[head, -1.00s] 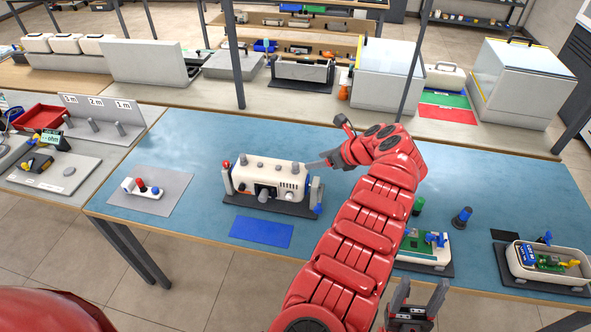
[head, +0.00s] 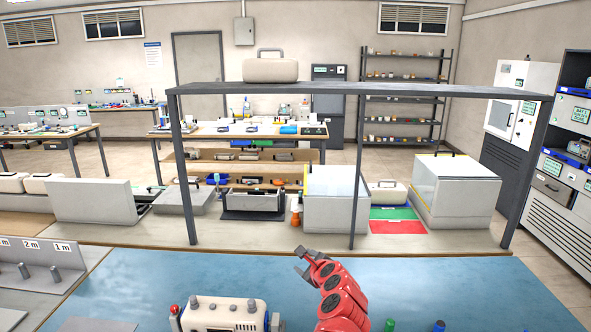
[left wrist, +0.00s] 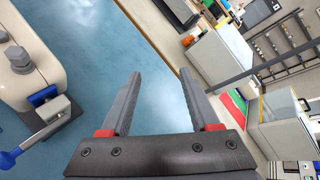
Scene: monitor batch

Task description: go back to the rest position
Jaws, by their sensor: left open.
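My left gripper (head: 302,262) is at the end of the red arm in the head view, above the far edge of the blue table, to the right of the white device. Its two fingers also show in the left wrist view (left wrist: 156,98), spread apart with nothing between them. The white device (head: 222,316) is cut off by the lower edge of the head view. Its rounded end and a blue-handled clamp (left wrist: 46,108) show at the left of the left wrist view, apart from the fingers. My right gripper does not show.
The blue table (head: 430,285) is mostly clear to the right. Behind it stands a bench with a dark overhead frame (head: 360,89), white boxes (head: 335,200) and a green mat (head: 392,213). A grey holder with pegs (head: 40,262) stands at the left.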

